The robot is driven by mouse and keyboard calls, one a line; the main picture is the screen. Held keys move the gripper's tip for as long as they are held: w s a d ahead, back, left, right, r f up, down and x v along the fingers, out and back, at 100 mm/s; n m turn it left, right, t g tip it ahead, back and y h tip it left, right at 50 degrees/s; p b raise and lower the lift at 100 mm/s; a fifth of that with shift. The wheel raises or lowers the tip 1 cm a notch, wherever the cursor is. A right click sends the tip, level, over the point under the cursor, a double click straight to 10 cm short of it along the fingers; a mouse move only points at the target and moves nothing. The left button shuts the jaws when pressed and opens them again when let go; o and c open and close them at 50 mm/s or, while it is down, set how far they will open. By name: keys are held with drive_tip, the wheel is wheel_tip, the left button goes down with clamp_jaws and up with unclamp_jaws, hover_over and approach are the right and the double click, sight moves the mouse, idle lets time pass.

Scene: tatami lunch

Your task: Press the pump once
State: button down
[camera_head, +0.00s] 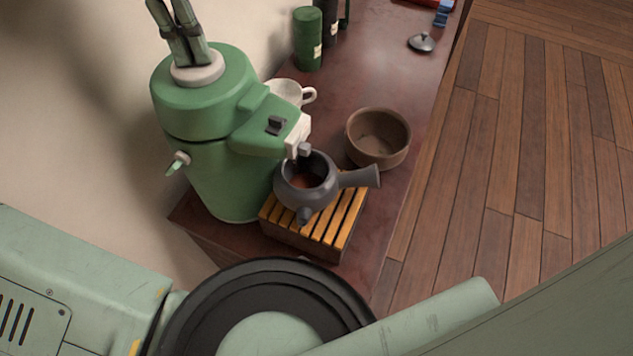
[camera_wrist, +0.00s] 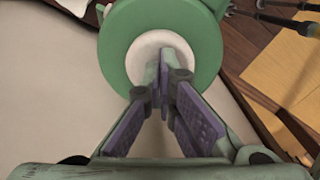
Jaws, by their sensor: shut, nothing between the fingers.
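The green pump pot (camera_head: 223,120) stands at the end of the dark red counter, against the pale wall. Its round white pump button (camera_head: 197,67) is on top of the lid. My gripper (camera_head: 187,58) is shut and empty, pointing down at the button with its fingertips at or just above it; I cannot tell whether they touch. In the wrist view the white button (camera_wrist: 158,52) lies in the green lid (camera_wrist: 117,75), directly beyond the closed fingertips (camera_wrist: 164,58). A dark grey side-handled teapot (camera_head: 308,193), open on top, sits under the spout.
The teapot rests on a slatted wooden stand (camera_head: 337,226). A brown bowl (camera_head: 377,137), a white cup (camera_head: 287,91), a green canister (camera_head: 307,40) and a dark lid (camera_head: 422,42) are on the counter (camera_head: 360,75). Wooden floor lies to the right.

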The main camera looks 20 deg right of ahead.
drive_tip(key=shift+f+b, duration=0.3)
drive_tip(key=shift+f, duration=0.35)
drive_tip(key=shift+r, duration=0.1)
drive_tip(key=shift+r+p, duration=1.7)
drive_tip(key=shift+r, duration=0.2)
drive_tip(key=shift+r+p, duration=0.6)
drive_tip(key=shift+r, duration=0.35)
wheel_tip(320, 180, up, 4)
drive_tip(key=shift+r, duration=0.1)
